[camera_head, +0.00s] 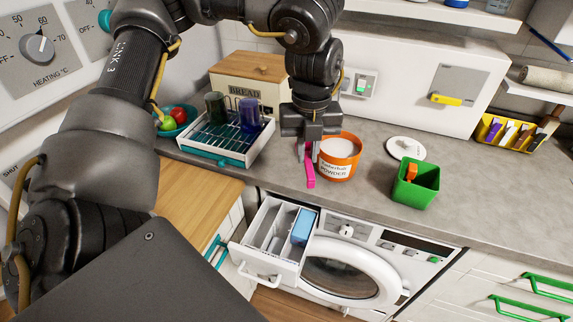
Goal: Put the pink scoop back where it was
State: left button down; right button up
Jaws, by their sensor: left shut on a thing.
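The pink scoop (310,170) is held by my left gripper (308,150), which points down with its fingers shut on it. The scoop hangs just above or at the grey counter, close to the left side of the orange powder tub (340,166). The tub is open and shows white powder inside; its label reads "POWDER". A white round lid (406,148) lies on the counter to the right. My right gripper is not in view.
A green container (415,184) with an orange item stands right of the tub. A rack (205,140) with two glasses stands left. The counter front right is clear.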

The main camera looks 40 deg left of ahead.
pick_arm(q)
jog(key=m, duration=0.1)
jog(key=f+m, duration=0.1)
jog(key=m, duration=0.1)
jog(key=a+m+b, duration=0.1)
jog(key=m, duration=0.1)
jog(key=shift+s+a+f, duration=0.1)
jog(key=shift+s+f, duration=0.1)
jog(key=shift+s, duration=0.1)
jog(key=w+a+f, duration=0.2)
jog(key=a+f, duration=0.1)
jog(key=w+a+f+p, duration=0.1)
jog(key=w+a+f, duration=0.2)
jog(key=a, duration=0.1)
jog(key=w+a+f, duration=0.2)
jog(key=a+f, duration=0.1)
jog(key=shift+w+a+p, duration=0.2)
jog(key=shift+w+p, duration=0.2)
jog(key=shift+w+a+f, duration=0.25)
jog(key=shift+a+f, duration=0.15)
jog(key=shift+f, duration=1.7)
jog(key=shift+r, duration=0.1)
